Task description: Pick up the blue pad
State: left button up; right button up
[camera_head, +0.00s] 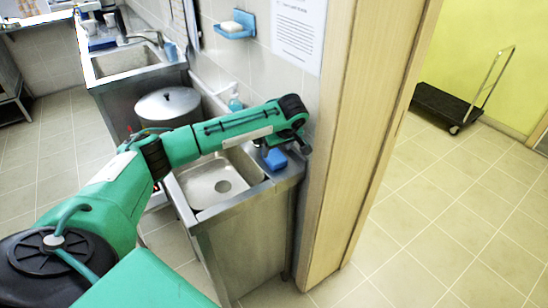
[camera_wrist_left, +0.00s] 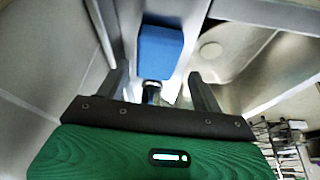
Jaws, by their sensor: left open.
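The blue pad (camera_head: 275,159) lies at the back right corner of the steel sink (camera_head: 222,180), on the counter rim beside the basin. In the left wrist view the blue pad (camera_wrist_left: 160,52) shows ahead of the fingers and roughly between their lines, apart from both. My left gripper (camera_wrist_left: 160,82) is open and empty. In the head view my left arm reaches across to the sink, and its gripper (camera_head: 298,145) is close to the pad; its fingers are hard to make out there. My right gripper is in neither view.
A wooden door frame (camera_head: 362,130) stands just right of the sink. A large lidded stockpot (camera_head: 168,104) and a soap bottle (camera_head: 235,100) are behind my arm. A small dark upright part (camera_wrist_left: 151,92) shows between the fingers. A cart (camera_head: 446,103) stands far right.

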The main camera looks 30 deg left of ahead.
aim_at(275, 155)
pick_arm(q)
jog(key=shift+w+p+x, duration=0.15)
jog(key=shift+p+x, duration=0.2)
jog(key=shift+x, duration=1)
jog(key=shift+w+p+x, duration=0.15)
jog(key=shift+p+x, duration=0.15)
jog(key=shift+x, duration=1.05)
jog(key=shift+a+r, duration=0.1)
jog(key=shift+a, duration=0.1)
jog(key=c, duration=0.7)
